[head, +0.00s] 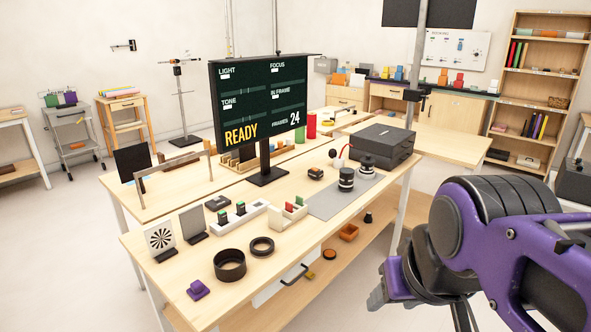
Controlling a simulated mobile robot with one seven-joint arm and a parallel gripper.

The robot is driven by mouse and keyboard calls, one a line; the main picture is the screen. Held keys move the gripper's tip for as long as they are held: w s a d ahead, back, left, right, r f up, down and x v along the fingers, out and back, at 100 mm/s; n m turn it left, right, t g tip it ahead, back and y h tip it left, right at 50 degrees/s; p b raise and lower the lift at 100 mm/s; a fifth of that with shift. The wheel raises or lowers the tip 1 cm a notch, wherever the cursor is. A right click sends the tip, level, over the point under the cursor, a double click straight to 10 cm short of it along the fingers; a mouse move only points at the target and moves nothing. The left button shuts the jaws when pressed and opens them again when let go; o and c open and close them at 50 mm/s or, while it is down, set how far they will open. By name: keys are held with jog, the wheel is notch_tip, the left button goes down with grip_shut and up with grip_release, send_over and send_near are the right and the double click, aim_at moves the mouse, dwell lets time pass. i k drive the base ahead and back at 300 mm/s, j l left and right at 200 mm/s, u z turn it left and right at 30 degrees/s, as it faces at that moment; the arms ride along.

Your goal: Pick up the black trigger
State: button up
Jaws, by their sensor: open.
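I cannot tell for certain which item is the black trigger. Small dark candidates on the long wooden table (285,215) are a flat dark box (217,202) at the left, a small black box with an orange top (316,174) near the middle, and a little black piece beside a red cable (333,154). A black bent handle-like piece (294,275) is low at the table's front edge. My gripper (378,296) is at the lower right, open, in front of the table and apart from these items. Its fingers are partly hidden by my arm.
A black monitor (260,98) stands on the table. Two black rings (230,265), a purple block (197,290), black round knobs (346,179) and a large dark case (381,145) also sit there.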

aim_at(315, 175)
jog(key=i+l+u, duration=0.3)
jog(key=i+l, duration=1.05)
jog(key=l, duration=0.15)
